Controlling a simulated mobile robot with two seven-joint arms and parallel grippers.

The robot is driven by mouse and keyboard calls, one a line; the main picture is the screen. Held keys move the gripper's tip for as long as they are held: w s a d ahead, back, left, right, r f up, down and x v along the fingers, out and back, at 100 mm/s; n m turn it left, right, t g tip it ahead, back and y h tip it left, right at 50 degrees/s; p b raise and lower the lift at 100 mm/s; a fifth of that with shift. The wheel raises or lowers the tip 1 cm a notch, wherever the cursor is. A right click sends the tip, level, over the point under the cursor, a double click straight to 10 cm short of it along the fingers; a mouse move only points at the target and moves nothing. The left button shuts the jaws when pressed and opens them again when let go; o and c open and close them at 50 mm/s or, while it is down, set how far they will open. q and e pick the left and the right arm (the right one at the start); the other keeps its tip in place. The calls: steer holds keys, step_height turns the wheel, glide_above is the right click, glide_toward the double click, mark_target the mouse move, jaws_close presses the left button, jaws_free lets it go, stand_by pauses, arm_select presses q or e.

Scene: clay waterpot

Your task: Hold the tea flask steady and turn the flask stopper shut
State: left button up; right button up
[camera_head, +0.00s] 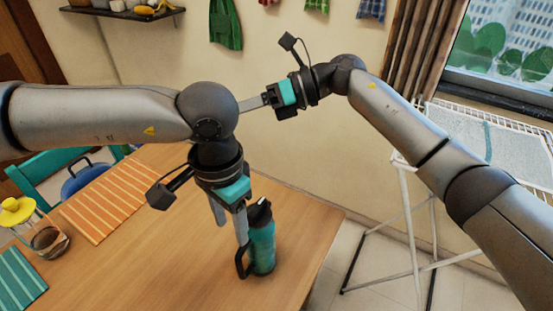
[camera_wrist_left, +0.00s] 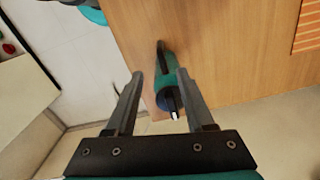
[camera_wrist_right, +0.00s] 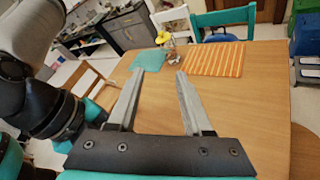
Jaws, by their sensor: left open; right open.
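The tea flask (camera_head: 262,246) is teal and stands upright near the table's front right edge, with a black handle on its left. Its black flask stopper (camera_head: 259,212) is on top. My left gripper (camera_head: 229,232) points down, open, just left of the flask, one finger overlapping the handle in the head view. In the left wrist view the flask (camera_wrist_left: 166,72) shows between the open fingers (camera_wrist_left: 160,74); I cannot tell if they touch. My right gripper (camera_head: 248,106) points left, high above the table, open and empty in the right wrist view (camera_wrist_right: 160,74).
A white drying rack (camera_head: 410,215) stands to the right. The table around the flask is clear.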

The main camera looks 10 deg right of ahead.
mark_target(240, 265)
arm_select(q)
step_height(240, 265, down, 15)
steer(key=shift+f, duration=0.15)
arm_select(e)
steer(key=s+d+f+n+g+h, duration=0.1)
steer(key=s+d+f+n+h, duration=0.4)
steer(key=s+d+n+h, duration=0.2)
steer(key=d+n+h, duration=0.1)
steer(key=n+h, duration=0.1)
steer(key=h, duration=0.1)
steer(key=shift+s+f+h, duration=0.15)
steer(key=shift+f+h, duration=0.15)
steer(key=shift+h, duration=0.1)
arm_select(q)
steer(key=shift+c, duration=0.3)
jaws_close()
arm_select(e)
steer(key=shift+c, duration=0.2)
stand_by(0.4)
